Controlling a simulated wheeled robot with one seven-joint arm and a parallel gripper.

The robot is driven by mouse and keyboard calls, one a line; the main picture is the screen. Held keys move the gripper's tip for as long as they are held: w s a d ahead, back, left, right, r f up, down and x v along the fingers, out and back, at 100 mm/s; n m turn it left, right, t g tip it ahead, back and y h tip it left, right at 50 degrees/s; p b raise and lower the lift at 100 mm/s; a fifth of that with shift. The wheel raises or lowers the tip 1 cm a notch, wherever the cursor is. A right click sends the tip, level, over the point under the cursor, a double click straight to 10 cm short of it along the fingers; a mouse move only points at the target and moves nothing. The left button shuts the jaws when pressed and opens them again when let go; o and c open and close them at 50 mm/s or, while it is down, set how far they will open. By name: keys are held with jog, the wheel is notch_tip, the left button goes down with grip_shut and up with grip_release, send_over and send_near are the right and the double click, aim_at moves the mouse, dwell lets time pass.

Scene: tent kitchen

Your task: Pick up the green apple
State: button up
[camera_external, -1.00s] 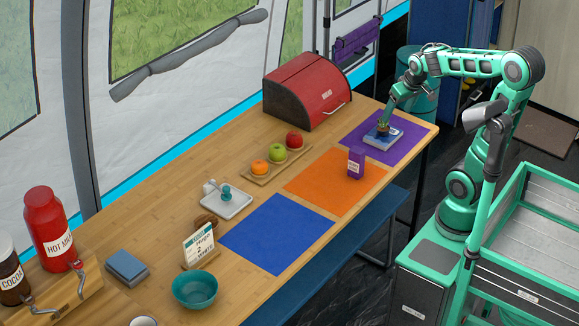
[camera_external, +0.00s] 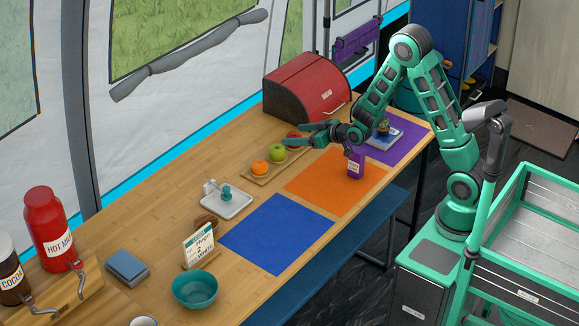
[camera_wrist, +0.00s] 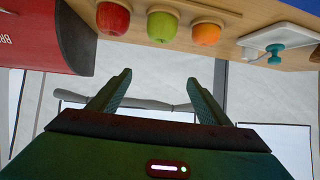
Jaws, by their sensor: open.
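The green apple (camera_external: 277,152) sits in the middle of a small wooden tray (camera_external: 258,180), between an orange (camera_external: 260,167) and a red apple (camera_external: 293,139). In the wrist view the green apple (camera_wrist: 162,27) is at the top, with the red apple (camera_wrist: 113,18) to its left and the orange (camera_wrist: 207,34) to its right. My gripper (camera_external: 297,135) is open and empty, close to the tray and partly in front of the red apple. Its two fingers (camera_wrist: 155,88) are spread apart in the wrist view, with the fruit beyond them.
A red bread box (camera_external: 307,92) stands behind the tray. A purple box (camera_external: 356,163) is on the orange mat (camera_external: 325,190), below my wrist. The blue mat (camera_external: 277,235) is clear.

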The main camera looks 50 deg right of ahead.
send_near(284, 152)
jog(key=x, duration=0.3)
jog(key=shift+w+a+f, duration=0.1)
jog(key=shift+a+f, duration=0.15)
jog(key=shift+f, duration=0.05)
jog(key=shift+d+x, duration=0.15)
jog(key=shift+x, duration=1.7)
jog(key=shift+d+x, duration=0.1)
jog(key=shift+x, duration=1.8)
jog(key=shift+r, duration=0.2)
jog(key=c, duration=1.2)
